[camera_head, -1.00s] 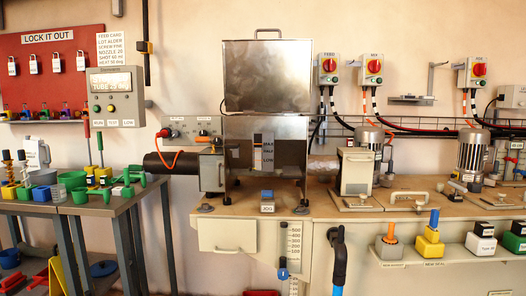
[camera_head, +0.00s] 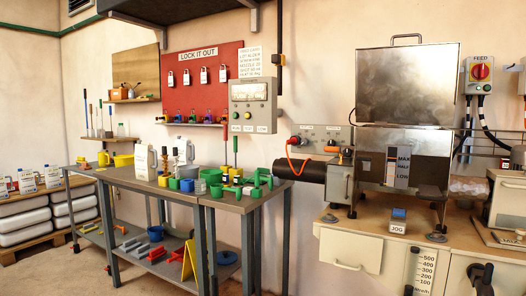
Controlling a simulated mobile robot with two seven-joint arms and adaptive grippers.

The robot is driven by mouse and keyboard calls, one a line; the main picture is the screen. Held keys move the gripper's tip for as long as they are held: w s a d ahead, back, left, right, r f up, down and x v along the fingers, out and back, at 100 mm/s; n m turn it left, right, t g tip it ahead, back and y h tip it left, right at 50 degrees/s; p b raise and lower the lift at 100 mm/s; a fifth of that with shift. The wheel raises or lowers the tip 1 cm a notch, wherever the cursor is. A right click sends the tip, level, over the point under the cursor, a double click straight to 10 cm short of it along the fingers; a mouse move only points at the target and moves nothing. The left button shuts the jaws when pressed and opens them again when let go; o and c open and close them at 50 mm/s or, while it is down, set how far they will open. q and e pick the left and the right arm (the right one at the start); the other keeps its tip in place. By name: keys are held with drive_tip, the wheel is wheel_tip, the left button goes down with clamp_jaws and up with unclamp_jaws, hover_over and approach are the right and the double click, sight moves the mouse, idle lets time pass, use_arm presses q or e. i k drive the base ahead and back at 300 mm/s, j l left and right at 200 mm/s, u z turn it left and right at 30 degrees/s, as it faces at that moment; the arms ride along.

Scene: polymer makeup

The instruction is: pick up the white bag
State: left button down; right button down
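A white upright bag or carton (camera_head: 144,161) stands at the left part of the grey work table (camera_head: 112,174), with small dark markings on its front. I cannot tell which of these is the white bag. Neither of my grippers is in view, and nothing is seen being held.
Green, blue and yellow cups and tools (camera_head: 213,180) crowd the table. Its lower shelf holds a yellow folded sign (camera_head: 190,262) and coloured parts. A metal hopper machine (camera_head: 405,88) stands at right. Bare floor (camera_head: 75,275) shows at the lower left.

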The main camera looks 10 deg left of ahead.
sight(184, 146)
drive_tip(key=j+z, duration=0.1)
drive_tip(key=j, duration=0.5)
drive_tip(key=k+j+z, duration=0.1)
drive_tip(key=j, duration=0.5)
drive_tip(key=j+z, duration=0.1)
drive_tip(key=j, duration=0.5)
drive_tip(key=j+z, duration=0.15)
drive_tip(key=j, duration=0.4)
drive_tip(key=j+z, duration=0.2)
drive_tip(key=j, duration=0.4)
drive_tip(key=k+j+z, duration=0.15)
drive_tip(key=j, duration=0.4)
drive_tip(key=j+z, duration=0.15)
drive_tip(key=j, duration=0.4)
drive_tip(key=j+z, duration=0.2)
drive_tip(key=j, duration=0.35)
drive_tip(key=k+j+z, duration=0.15)
drive_tip(key=j, duration=0.4)
drive_tip(key=j+z, duration=0.4)
drive_tip(key=j, duration=0.75)
drive_tip(key=j+z, duration=0.35)
drive_tip(key=j, duration=0.75)
drive_tip(key=k, duration=0.05)
